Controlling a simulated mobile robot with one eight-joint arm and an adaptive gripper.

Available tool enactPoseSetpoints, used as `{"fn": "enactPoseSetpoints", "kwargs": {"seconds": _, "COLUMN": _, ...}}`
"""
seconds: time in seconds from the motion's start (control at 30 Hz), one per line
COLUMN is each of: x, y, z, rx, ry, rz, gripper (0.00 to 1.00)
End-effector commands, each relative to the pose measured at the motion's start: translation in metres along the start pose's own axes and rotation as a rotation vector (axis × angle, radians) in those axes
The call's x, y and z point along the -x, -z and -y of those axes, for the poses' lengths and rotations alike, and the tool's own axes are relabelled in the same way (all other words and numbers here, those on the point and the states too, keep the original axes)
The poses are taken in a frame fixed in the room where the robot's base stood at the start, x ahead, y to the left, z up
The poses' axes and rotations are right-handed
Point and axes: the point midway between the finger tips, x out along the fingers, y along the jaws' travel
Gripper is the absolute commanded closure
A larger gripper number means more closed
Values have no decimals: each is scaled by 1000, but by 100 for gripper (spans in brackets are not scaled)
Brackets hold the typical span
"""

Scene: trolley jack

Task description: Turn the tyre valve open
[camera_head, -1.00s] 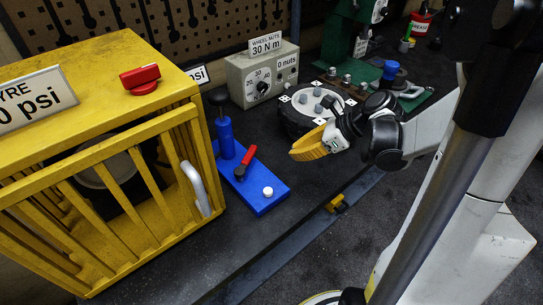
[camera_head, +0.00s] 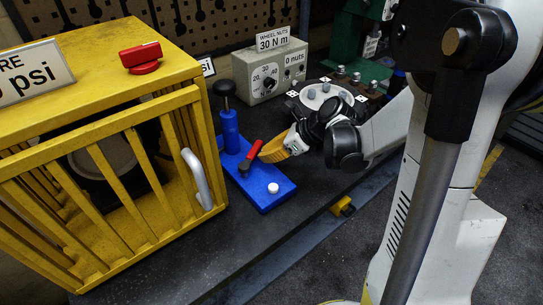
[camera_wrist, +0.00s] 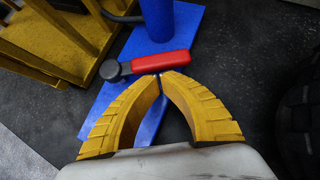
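Which one is the tyre valve is not labelled. My gripper (camera_head: 264,156) is low over the blue plate, just right of the red handle. In the wrist view its yellow fingers (camera_wrist: 160,76) come together at the tips, with nothing seen between them, close beside the handle. I cannot tell whether they touch it.
The yellow barred cage (camera_head: 190,72) with a grey door handle (camera_head: 197,179) stands at left. A blue post (camera_head: 229,130) and a white button (camera_head: 273,188) are on the blue plate. A wheel-nuts box (camera_head: 248,70) and a wheel hub (camera_head: 312,97) stand behind. Bench front is clear.

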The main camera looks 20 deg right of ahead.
Motion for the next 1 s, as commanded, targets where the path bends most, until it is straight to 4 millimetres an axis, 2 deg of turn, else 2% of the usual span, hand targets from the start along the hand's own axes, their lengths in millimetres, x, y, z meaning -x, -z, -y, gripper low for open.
{"fn": "enactPoseSetpoints", "kwargs": {"seconds": 0.23, "x": 0, "y": 0, "z": 0, "rx": 0, "ry": 0, "rz": 0, "gripper": 100}}
{"fn": "enactPoseSetpoints", "kwargs": {"seconds": 0.5, "x": -15, "y": -15, "z": 8, "rx": 68, "ry": -69, "rz": 0, "gripper": 100}}
{"fn": "enactPoseSetpoints", "kwargs": {"seconds": 1.0, "x": -8, "y": -9, "z": 12, "rx": 69, "ry": -68, "rz": 1, "gripper": 100}}
